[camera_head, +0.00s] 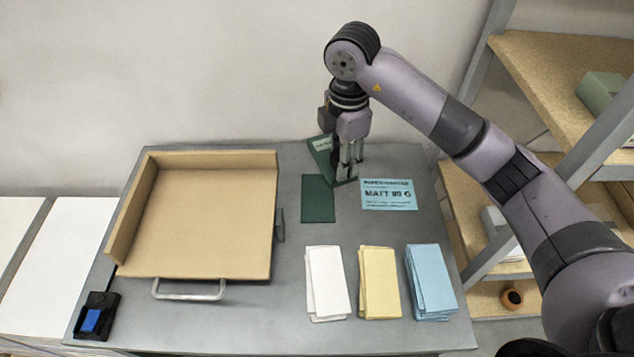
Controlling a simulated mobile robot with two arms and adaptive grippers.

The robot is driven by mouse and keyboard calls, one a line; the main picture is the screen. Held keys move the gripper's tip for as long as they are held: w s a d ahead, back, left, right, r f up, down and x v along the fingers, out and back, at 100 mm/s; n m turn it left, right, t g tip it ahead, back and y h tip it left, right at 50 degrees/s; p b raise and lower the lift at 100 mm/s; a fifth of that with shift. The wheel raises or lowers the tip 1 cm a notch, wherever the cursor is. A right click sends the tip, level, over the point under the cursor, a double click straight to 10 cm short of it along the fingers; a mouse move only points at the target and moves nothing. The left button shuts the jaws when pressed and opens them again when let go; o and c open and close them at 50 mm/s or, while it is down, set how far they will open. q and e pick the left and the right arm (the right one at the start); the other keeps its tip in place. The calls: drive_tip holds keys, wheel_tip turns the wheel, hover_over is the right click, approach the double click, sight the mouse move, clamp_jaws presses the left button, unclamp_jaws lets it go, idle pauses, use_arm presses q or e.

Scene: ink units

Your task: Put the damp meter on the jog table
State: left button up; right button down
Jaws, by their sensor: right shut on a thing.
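The jog table (220,215) is a tan tray with raised back and left walls and a metal handle at its front. It stands on the left of the grey worktop and is empty. My right gripper (347,176) points down at the back of the worktop, right of the jog table. It is shut on a dark green thing with a pale panel (321,146), which looks like the damp meter. The fingers hide part of it, and I cannot tell whether it touches the worktop. My left gripper is not in view.
A flat dark green pad (318,200) and a blue printed card (389,194) lie near the gripper. White (327,283), yellow (380,283) and blue (431,282) paper stacks lie in front. A black holder with a blue part (97,316) sits front left. Shelves (560,80) stand right.

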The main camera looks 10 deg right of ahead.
drive_tip(key=f, duration=0.6)
drive_tip(key=f+p, duration=0.1)
drive_tip(key=f, duration=0.5)
drive_tip(key=s+f+p, duration=0.1)
drive_tip(key=f, duration=0.5)
drive_tip(key=shift+s+f, duration=0.1)
drive_tip(key=shift+f, duration=0.4)
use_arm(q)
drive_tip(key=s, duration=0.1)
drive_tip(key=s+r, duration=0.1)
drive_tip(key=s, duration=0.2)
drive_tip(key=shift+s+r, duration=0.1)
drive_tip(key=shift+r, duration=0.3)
use_arm(e)
drive_tip(key=shift+f, duration=0.1)
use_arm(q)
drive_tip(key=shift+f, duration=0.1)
use_arm(e)
drive_tip(key=shift+f, duration=0.1)
drive_tip(key=c, duration=1.5)
unclamp_jaws()
drive_tip(key=shift+f, duration=0.1)
drive_tip(key=shift+c, duration=0.2)
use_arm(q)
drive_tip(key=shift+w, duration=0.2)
use_arm(e)
drive_tip(key=o, duration=0.5)
drive_tip(key=shift+c, duration=0.2)
